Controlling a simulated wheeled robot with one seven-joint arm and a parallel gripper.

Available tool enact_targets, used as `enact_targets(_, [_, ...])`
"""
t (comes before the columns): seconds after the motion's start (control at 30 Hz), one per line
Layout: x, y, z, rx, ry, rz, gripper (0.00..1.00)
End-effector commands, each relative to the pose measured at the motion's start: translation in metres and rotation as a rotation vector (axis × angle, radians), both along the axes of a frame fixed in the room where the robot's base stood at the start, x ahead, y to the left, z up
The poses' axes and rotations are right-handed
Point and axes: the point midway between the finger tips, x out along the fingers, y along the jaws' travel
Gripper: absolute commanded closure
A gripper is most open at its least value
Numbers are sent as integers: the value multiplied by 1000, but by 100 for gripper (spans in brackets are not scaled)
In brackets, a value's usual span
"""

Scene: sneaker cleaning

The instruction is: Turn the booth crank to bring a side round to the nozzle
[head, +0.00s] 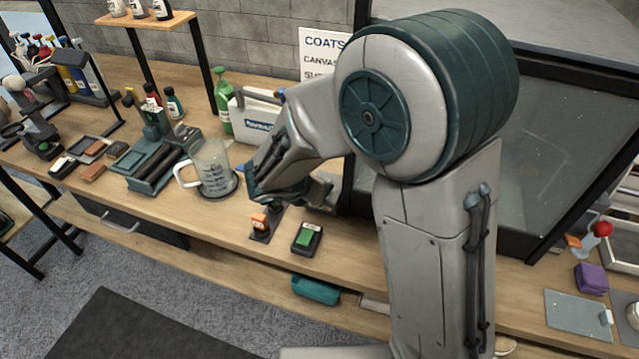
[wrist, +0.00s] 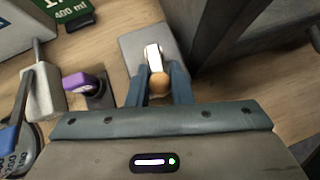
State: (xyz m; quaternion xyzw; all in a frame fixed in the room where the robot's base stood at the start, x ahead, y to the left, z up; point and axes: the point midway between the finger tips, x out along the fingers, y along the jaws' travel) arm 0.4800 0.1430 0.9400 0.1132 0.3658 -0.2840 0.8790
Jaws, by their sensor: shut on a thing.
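In the wrist view, my gripper (wrist: 160,84) has its two blue fingers closed around a round wooden knob (wrist: 159,84). A pale, bright crank arm (wrist: 153,57) shows just above the knob, over a grey plate (wrist: 133,45). The knob and crank arm look like the booth crank. In the head view, the dark booth (head: 545,150) with a glass front stands at the right, partly behind my arm. My fingers and the crank are hidden there by my own arm and wrist. The nozzle and whatever is inside the booth cannot be made out.
A measuring jug (head: 212,170), a green bottle (head: 223,100) and a white box (head: 258,112) stand left of my wrist. A black block with a green top (head: 307,238) sits near the bench's front edge. In the wrist view, a purple-topped item (wrist: 80,82) is close left.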

Motion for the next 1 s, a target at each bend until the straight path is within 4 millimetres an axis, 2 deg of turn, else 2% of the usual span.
enact_targets(0.5, [16,19,2,0,1,-460,100])
enact_targets(1.0, [38,28,2,1,-1,-937,100])
